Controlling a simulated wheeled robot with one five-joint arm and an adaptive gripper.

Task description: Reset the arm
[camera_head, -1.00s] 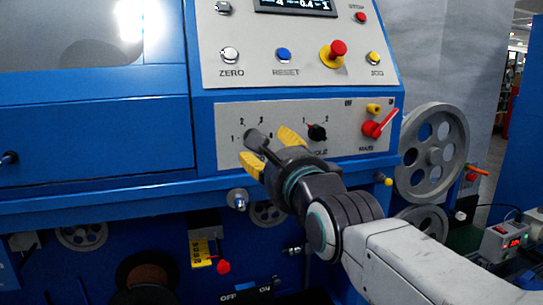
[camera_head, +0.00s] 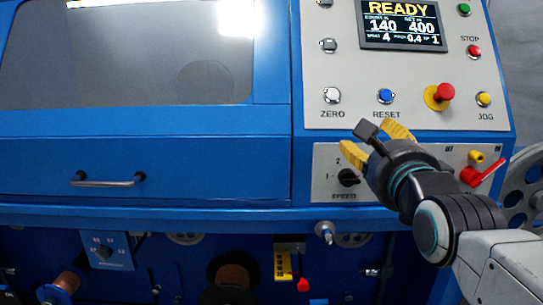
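My gripper (camera_head: 366,133) is in front of the right-hand control panels, its two yellow fingers spread apart and pointing up and left. A dark block shows between the fingers; it looks like part of the gripper, and I see no other thing held. The gripper overlaps the upper edge of the lower panel (camera_head: 325,155), just above and right of the black speed knob (camera_head: 348,177). The blue RESET button (camera_head: 386,96) is above the fingers. I cannot tell the depth gap to the panel. My wrist and arm reach in from the lower right and hide part of the lower panel.
The display (camera_head: 403,25) reads READY. A red mushroom button (camera_head: 444,93) and a red lever (camera_head: 482,174) are to the right. A drawer handle (camera_head: 108,180) and a threaded stud (camera_head: 327,232) stick out. A grey wheel (camera_head: 525,195) is at the right edge.

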